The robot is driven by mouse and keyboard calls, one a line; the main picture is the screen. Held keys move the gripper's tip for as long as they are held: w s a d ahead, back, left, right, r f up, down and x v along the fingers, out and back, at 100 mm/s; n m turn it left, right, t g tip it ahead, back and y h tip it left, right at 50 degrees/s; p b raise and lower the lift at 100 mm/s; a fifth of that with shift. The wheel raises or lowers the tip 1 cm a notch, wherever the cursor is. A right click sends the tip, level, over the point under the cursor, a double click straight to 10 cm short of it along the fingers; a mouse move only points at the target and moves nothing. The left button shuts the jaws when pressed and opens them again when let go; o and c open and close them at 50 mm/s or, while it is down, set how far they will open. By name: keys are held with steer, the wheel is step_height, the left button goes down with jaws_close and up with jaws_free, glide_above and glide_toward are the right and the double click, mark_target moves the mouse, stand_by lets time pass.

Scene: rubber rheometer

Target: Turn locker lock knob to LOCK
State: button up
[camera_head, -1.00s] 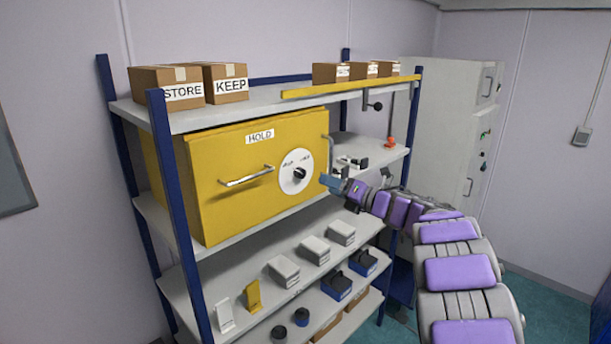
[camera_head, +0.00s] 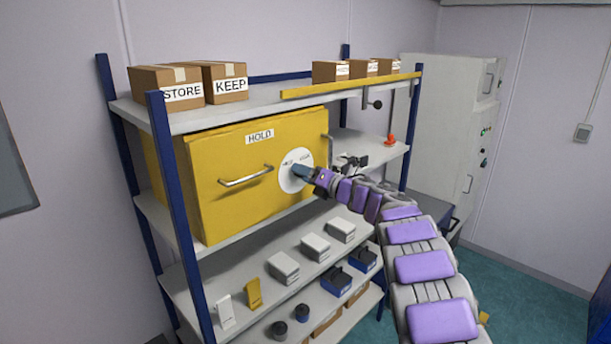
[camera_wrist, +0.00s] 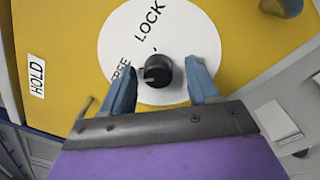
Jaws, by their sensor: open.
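The yellow locker (camera_head: 215,190) stands on the rack's middle shelf, with a HOLD label (camera_head: 260,136) and a silver handle (camera_head: 246,177) on its front. A white dial plate (camera_head: 286,181) on its right side bears the lock knob, hidden behind my gripper in the head view. In the wrist view the black knob (camera_wrist: 157,71) sits on the white plate (camera_wrist: 190,35), between the words FREE and LOCK; its pale mark points left, toward the FREE side. My gripper (camera_wrist: 161,78) is open, one blue finger on each side of the knob, with visible gaps.
Boxes marked STORE (camera_head: 165,88) and KEEP (camera_head: 225,83) stand on the top shelf, with several smaller boxes to the right. Black fittings (camera_head: 350,160) are right of the locker. Grey blocks (camera_head: 315,246) and other items fill the lower shelf. A grey cabinet (camera_head: 445,130) stands behind.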

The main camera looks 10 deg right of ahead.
steer(key=shift+c, duration=0.2)
steer(key=c, duration=1)
steer(key=shift+m+p, duration=0.3)
steer(key=shift+p, duration=0.05)
steer(key=shift+s+f+m+t+p, duration=0.1)
steer(key=shift+m+t+p, duration=0.05)
steer(key=shift+m+p, duration=2.5)
steer(key=shift+f+m+t+p, duration=0.2)
steer(key=shift+m+p, duration=1.65)
steer(key=shift+m, duration=1.5)
steer(key=shift+s+f+m+t+p, duration=0.1)
steer(key=shift+m+t+p, duration=0.05)
steer(key=shift+m+p, duration=2.5)
steer(key=shift+m+b, duration=0.35)
steer(key=shift+m, duration=0.1)
